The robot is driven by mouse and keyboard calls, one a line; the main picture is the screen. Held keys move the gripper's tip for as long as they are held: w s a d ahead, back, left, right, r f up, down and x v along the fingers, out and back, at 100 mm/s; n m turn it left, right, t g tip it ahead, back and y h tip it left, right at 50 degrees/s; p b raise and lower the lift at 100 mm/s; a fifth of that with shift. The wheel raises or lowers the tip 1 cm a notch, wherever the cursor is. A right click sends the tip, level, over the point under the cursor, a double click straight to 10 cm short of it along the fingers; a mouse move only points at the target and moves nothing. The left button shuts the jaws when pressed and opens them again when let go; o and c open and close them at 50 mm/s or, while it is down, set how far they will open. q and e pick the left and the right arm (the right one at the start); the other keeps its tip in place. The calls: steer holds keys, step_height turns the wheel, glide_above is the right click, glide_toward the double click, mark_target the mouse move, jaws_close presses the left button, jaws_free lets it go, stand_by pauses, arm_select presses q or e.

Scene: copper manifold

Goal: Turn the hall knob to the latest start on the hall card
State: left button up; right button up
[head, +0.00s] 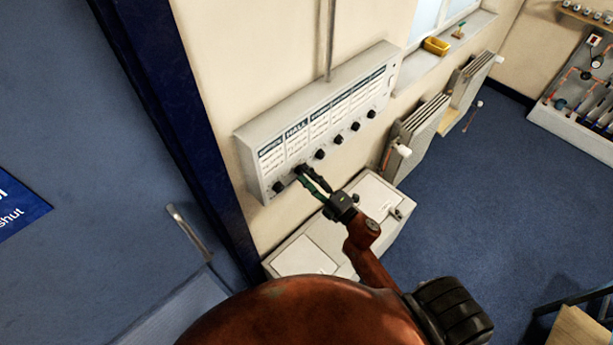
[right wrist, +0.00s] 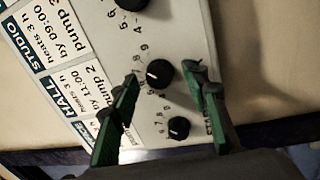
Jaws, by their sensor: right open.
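A grey control panel (head: 245,150) on the wall carries a row of cards with a black knob under each. The hall card (head: 297,142) is second from the left. In the right wrist view the hall card (right wrist: 75,88) reads heats 3 h, by 11:00, pump 2. The hall knob (right wrist: 160,73) is black with a white pointer mark towards the left, and numbers ring it. My right gripper (head: 308,179) is open at the panel. Its green fingers (right wrist: 163,80) stand on either side of the hall knob, with small gaps. My left gripper is out of view.
A smaller-looking black knob (right wrist: 179,127) is beside the hall knob, close to the right finger. A studio card (right wrist: 38,48) adjoins the hall card. A white box (head: 305,255) stands below the panel.

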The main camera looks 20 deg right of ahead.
steer(key=v, duration=1.2)
stand_by(0.3)
